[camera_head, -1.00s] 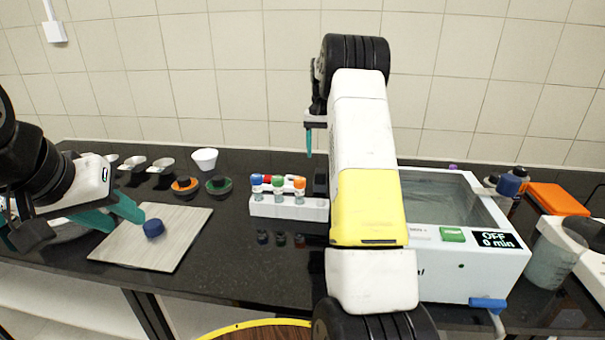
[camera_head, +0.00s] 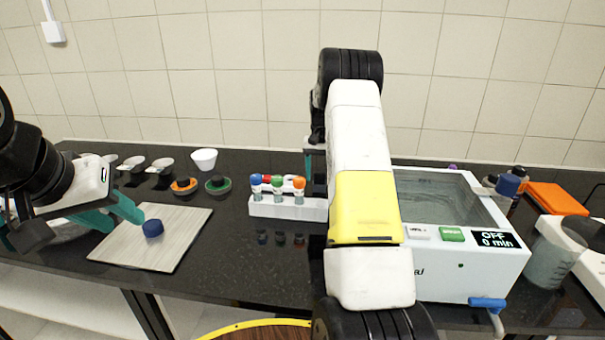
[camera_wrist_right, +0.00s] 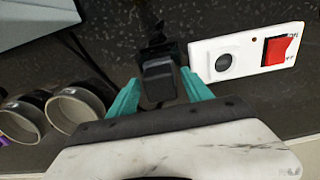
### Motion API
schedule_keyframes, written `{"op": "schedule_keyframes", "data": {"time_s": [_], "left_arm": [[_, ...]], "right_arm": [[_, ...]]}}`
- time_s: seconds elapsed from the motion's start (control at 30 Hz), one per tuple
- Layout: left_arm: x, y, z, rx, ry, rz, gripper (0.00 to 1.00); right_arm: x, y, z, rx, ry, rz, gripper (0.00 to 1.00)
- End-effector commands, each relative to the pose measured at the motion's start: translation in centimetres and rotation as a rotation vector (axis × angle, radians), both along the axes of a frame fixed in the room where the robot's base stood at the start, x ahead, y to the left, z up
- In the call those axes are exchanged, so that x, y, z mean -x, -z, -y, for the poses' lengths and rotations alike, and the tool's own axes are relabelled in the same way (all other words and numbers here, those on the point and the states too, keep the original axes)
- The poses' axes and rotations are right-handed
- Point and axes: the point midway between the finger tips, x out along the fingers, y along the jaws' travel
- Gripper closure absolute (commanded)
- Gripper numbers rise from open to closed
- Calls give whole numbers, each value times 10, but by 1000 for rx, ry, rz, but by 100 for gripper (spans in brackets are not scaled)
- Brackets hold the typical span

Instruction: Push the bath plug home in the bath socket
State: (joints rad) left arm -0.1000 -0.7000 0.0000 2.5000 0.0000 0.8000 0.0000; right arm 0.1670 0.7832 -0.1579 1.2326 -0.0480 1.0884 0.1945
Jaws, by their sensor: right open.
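The bath plug, a black block (camera_wrist_right: 158,80), lies between the two teal fingers of my right gripper (camera_wrist_right: 160,94) in the right wrist view. The fingers are open, with a gap visible on the right side. The bath socket is a dark round opening (camera_wrist_right: 224,62) in a white panel with a red switch, right of the plug and apart from it. In the head view my right gripper (camera_head: 308,165) points down behind the tube rack, and my arm hides much of that spot. My left gripper (camera_head: 112,213) is open beside a blue cap (camera_head: 153,228) on a pale board.
The white water bath (camera_head: 460,270) stands right of my right arm, its display reading OFF. A white rack (camera_head: 290,209) with capped tubes stands left of the arm.

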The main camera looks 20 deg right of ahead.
Motion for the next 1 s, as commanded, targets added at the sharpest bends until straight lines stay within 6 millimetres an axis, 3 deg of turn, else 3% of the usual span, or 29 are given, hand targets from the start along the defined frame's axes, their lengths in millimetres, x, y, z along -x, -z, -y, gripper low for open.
{"op": "schedule_keyframes", "data": {"time_s": [0.87,1.0], "left_arm": [[0,0,0,0,0,0,64],[0,0,0,0,0,0,64]], "right_arm": [[0,0,0,0,0,0,42],[0,0,0,0,0,0,69]]}}
